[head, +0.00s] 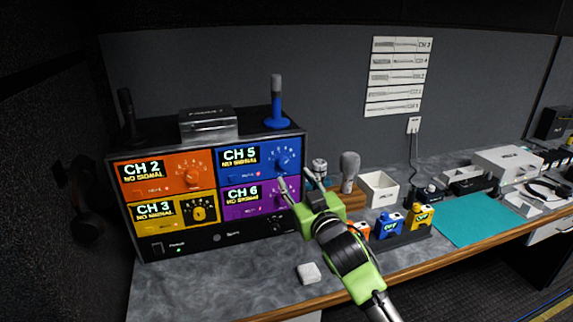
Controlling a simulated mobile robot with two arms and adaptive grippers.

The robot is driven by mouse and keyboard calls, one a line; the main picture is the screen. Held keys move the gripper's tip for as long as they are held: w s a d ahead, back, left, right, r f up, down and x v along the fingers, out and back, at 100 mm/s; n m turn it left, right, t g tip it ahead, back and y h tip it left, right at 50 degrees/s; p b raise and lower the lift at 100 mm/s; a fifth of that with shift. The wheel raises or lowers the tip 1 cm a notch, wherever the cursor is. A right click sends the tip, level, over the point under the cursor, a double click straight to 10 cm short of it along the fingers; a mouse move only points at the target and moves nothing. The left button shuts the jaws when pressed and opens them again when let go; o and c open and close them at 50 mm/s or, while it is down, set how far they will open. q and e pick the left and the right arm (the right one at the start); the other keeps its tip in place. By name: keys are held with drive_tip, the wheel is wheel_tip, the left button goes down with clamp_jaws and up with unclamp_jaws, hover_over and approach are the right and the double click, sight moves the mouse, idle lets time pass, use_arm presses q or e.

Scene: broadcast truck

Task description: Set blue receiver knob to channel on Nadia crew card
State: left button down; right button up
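The blue receiver panel (238,172) is at the upper right of a rack of four-coloured receiver panels. Its display reads CH 5 with NO SIGNAL below. Its round blue knob (286,160) is at the panel's right side. My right gripper (295,178) is in front of the rack, just below and right of the blue knob, with its two fingers apart and nothing between them. I cannot tell whether a finger touches the panel. Several card strips (398,77) hang on the wall; the top one seems to end in CH 3, but names are too small to read. My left gripper is out of view.
Orange CH 2 (130,190), yellow CH 3 (180,224) and purple CH 6 (240,208) panels surround the blue one. A small white block (308,272) lies in front.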

sight(285, 164)
drive_tip(key=shift+p+x, duration=0.65)
drive_tip(key=shift+x, duration=3.55)
drive_tip(key=shift+f, duration=0.1)
drive_tip(key=c, duration=1.1)
